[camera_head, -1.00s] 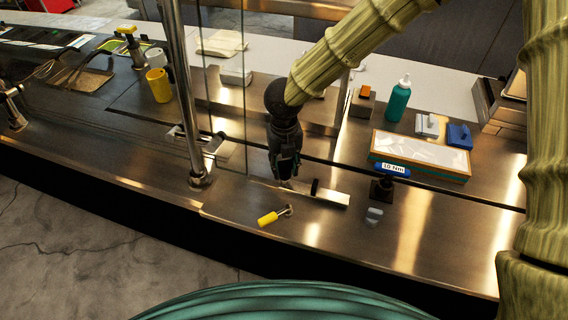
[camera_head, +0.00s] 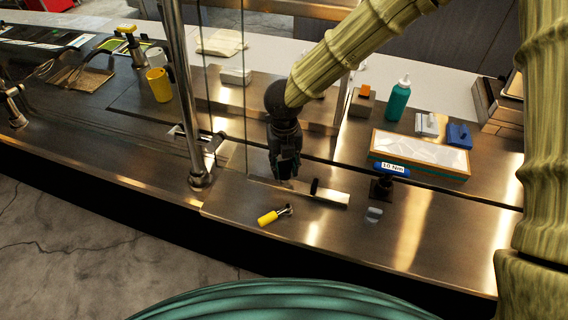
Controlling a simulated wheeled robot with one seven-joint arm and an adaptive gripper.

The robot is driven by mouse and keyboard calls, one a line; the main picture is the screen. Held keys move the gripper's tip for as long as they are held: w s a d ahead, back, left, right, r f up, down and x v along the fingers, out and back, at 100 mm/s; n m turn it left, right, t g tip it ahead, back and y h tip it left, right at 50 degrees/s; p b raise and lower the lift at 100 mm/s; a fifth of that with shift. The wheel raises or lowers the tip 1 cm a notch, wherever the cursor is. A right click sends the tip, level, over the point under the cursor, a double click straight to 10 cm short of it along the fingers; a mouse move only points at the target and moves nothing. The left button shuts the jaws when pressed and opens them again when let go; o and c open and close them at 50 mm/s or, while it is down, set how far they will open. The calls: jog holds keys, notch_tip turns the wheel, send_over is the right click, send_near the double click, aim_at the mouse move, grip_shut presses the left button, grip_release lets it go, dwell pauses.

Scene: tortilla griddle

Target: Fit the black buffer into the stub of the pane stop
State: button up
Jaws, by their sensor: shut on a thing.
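My gripper (camera_head: 284,177) points down over the front steel counter, just behind the left end of a flat metal bar. It is shut on a small dark thing, probably the black buffer, which blends with the dark fingers. The metal bar (camera_head: 335,197) lies on the counter, with a short black upright piece (camera_head: 314,187) on it. This looks like the pane stop and its stub, but the parts are too small to be sure. The black upright piece is a little right of my fingertips and apart from them. Whether the held thing touches the bar is hidden.
A yellow-handled tool (camera_head: 268,217) lies in front of the bar. A blue-handled tool labelled 10 Nm (camera_head: 392,169) stands to the right, with a small grey piece (camera_head: 374,214) before it. A glass pane and steel post (camera_head: 200,181) stand left. The front right counter is clear.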

aim_at(284, 161)
jog(key=shift+f+b, duration=0.45)
jog(key=shift+f, duration=0.85)
jog(key=o, duration=0.9)
jog(key=shift+o, duration=0.2)
jog(key=shift+r, duration=0.1)
notch_tip(284, 161, up, 12)
jog(key=shift+f, duration=0.1)
